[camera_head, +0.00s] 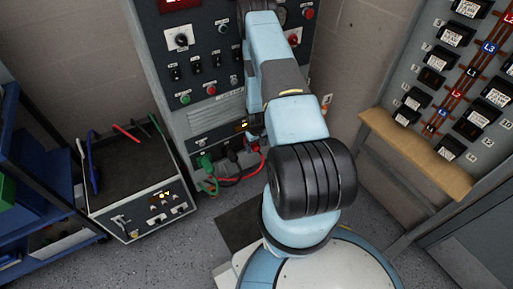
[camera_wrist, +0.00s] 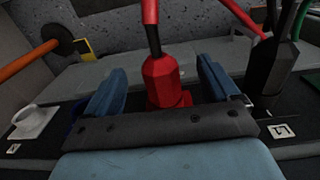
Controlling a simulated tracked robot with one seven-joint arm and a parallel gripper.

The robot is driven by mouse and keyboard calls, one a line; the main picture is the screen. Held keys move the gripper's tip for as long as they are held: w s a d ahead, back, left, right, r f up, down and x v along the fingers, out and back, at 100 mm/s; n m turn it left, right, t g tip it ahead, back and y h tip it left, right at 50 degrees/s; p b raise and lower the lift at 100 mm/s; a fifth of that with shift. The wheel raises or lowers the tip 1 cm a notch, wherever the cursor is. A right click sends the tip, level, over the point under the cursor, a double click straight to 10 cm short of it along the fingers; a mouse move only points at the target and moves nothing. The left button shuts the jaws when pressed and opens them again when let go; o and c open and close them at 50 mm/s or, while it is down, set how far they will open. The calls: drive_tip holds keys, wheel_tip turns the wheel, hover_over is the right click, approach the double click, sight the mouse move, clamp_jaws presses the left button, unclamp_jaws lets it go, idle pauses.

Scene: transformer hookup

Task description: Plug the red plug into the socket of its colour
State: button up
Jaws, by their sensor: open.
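The red plug (camera_wrist: 162,80) stands upright in the middle of the wrist view, with a red cable rising from its top. A wider red part (camera_wrist: 184,99) shows at its foot; I cannot tell whether this is the plug's own base or a red socket. My gripper (camera_wrist: 162,68) is open, with one blue finger on each side of the red plug and a visible gap on both sides. In the head view my arm hides the gripper, and red cable (camera_head: 241,178) shows at the foot of the grey cabinet.
A black plug (camera_wrist: 275,68) with its cable stands close to the right finger. A white round fitting (camera_wrist: 35,121) is at the left. In the head view a green plug (camera_head: 205,162) sits left of the arm, and a wooden shelf (camera_head: 415,155) juts out at the right.

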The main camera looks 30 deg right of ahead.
drive_tip(key=shift+a+r, duration=0.1)
drive_tip(key=shift+r, duration=2.6)
wheel_tip(320, 180, up, 14)
drive_tip(key=shift+f, duration=0.15)
drive_tip(key=shift+s+a, duration=0.1)
drive_tip(key=shift+s, duration=0.05)
